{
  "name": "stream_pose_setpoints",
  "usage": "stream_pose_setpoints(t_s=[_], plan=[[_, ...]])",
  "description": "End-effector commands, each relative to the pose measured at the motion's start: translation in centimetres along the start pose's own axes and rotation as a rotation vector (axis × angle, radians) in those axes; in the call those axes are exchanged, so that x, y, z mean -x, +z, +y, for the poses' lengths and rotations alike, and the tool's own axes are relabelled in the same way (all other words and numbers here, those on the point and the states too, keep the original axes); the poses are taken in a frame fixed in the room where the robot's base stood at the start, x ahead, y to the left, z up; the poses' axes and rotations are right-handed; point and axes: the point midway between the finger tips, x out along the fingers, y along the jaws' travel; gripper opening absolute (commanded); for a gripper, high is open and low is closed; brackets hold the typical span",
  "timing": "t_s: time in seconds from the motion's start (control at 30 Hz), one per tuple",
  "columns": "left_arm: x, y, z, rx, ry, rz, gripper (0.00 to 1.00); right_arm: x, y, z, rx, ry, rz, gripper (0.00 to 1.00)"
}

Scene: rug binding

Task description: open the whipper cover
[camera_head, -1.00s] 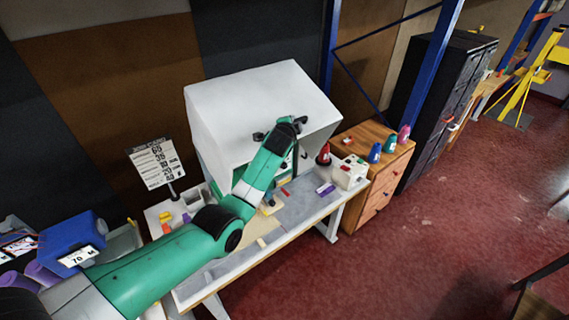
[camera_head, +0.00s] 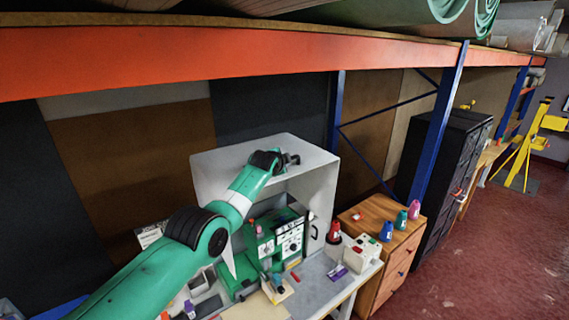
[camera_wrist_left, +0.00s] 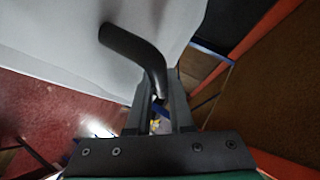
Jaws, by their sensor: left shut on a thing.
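The whipper cover (camera_head: 209,170) is a pale grey hood on the bench, its front raised so the inside is exposed. Under it stands a green machine (camera_head: 262,250) with a white dial panel. My left gripper (camera_head: 292,160) is at the hood's top front edge. In the left wrist view, my left gripper (camera_wrist_left: 159,105) is shut on a dark bent handle (camera_wrist_left: 132,46), with the pale cover panel (camera_wrist_left: 60,35) beyond it. My right gripper is not in view.
A wooden drawer cabinet (camera_head: 372,265) with several coloured cones stands to the right. A white box (camera_head: 361,252) with buttons is on the bench. An orange shelf beam (camera_head: 250,55) crosses above the arm. A black cabinet (camera_head: 445,150) stands farther right.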

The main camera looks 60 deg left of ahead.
Motion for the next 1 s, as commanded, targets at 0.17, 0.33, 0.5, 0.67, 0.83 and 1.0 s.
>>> stream_pose_setpoints(t_s=[0.17,0.33,0.5,0.67,0.83,1.0], plan=[[-0.1,0.2,0.1,0.006,0.006,-0.002,0.00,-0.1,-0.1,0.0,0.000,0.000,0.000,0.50],[-0.1,0.2,0.1,0.006,0.007,-0.002,0.00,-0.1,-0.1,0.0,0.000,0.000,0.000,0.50],[-0.1,0.1,0.1,0.006,0.007,-0.002,0.25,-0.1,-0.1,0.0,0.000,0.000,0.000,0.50],[0.0,0.1,0.0,0.005,0.006,-0.001,0.50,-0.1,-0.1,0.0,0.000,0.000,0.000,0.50],[0.0,0.0,0.0,0.005,0.005,-0.001,0.50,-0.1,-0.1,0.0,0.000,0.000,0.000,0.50],[0.3,-1.3,0.3,-0.001,0.009,0.013,0.50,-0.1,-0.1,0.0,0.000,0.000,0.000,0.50]])
